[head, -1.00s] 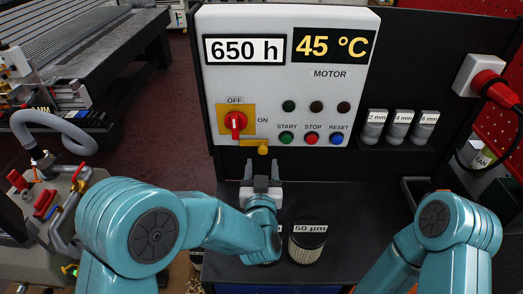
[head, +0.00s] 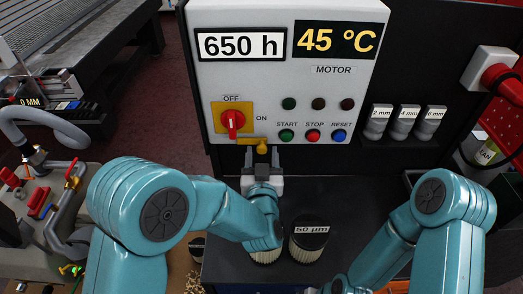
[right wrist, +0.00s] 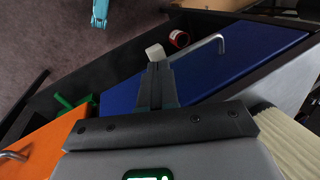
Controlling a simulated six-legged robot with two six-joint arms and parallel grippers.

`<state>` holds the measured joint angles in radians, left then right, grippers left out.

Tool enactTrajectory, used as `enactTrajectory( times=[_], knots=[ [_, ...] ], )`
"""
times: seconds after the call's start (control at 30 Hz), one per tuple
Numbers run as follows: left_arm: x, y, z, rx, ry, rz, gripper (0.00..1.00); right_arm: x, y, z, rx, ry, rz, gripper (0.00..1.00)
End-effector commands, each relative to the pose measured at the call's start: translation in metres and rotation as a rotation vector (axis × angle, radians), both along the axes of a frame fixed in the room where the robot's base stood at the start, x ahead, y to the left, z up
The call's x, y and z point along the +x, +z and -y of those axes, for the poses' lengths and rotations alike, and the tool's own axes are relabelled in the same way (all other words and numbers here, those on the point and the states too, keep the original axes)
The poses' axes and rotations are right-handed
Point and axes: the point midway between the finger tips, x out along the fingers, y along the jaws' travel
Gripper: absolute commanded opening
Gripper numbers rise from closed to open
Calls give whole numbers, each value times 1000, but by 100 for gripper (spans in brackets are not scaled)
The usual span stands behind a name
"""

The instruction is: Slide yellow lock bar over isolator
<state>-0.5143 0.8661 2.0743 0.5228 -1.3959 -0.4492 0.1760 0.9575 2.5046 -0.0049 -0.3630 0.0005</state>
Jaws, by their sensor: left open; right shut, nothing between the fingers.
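The red isolator knob (head: 233,120) sits on a yellow plate on the grey control panel, between the OFF and ON labels, its handle upright. The yellow lock bar (head: 250,140) lies level just below this plate, with a rounded yellow knob (head: 262,148) at its right part. My left gripper (head: 262,156) is open, its fingers on either side of the lock bar's knob. I cannot tell whether they touch it. My right gripper (right wrist: 157,76) is shut and empty in the right wrist view, pointing away over a blue surface.
START, STOP and RESET buttons (head: 312,135) are right of the lock bar. A 50 µm filter (head: 309,243) stands on the dark table below. Labelled containers (head: 403,122) and a red plug (head: 502,82) are at right. An orange surface (right wrist: 38,146) shows in the right wrist view.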

Motion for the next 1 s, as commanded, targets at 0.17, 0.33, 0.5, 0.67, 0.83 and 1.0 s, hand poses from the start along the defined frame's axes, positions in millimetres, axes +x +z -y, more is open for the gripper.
enactTrajectory(
  times=[0.17,0.33,0.5,0.67,0.83,1.0],
  knots=[
    [-2,0,1,0,0,0,55,0,1,0,0,0,0,0],
    [-3,0,1,0,0,0,55,0,1,0,0,0,0,0],
    [-3,0,1,0,0,0,19,0,1,0,0,0,0,0],
    [-2,0,1,0,0,0,0,0,1,0,0,0,0,0],
    [0,-4,-18,-2,5,2,0,0,-14,0,0,0,0,0],
    [1,-2,-41,-1,3,3,0,0,-25,0,0,0,0,0]
  ],
)
